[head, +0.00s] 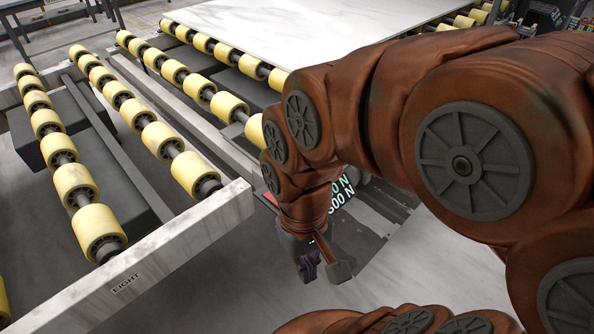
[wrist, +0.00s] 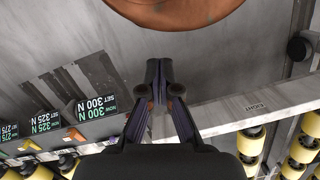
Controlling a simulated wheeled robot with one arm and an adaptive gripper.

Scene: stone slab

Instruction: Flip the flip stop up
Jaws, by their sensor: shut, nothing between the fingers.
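My gripper (head: 308,268) points down beside the end of the roller frame in the head view. It is shut and empty, and its fingertips meet in the wrist view (wrist: 158,68). A thin brown bar with a dark grey block (head: 341,271) at its lower end is just right of my gripper in the head view. I cannot tell whether this is the flip stop or part of my arm. In the wrist view a small orange patch (wrist: 140,106) shows behind the fingers, mostly hidden. I cannot make out the flip stop for certain.
A pale steel rail labelled EIGHT (head: 125,283) closes off the yellow rollers (head: 97,228) at left. A white stone slab (head: 285,30) lies on rollers behind. Grey floor is open in front.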

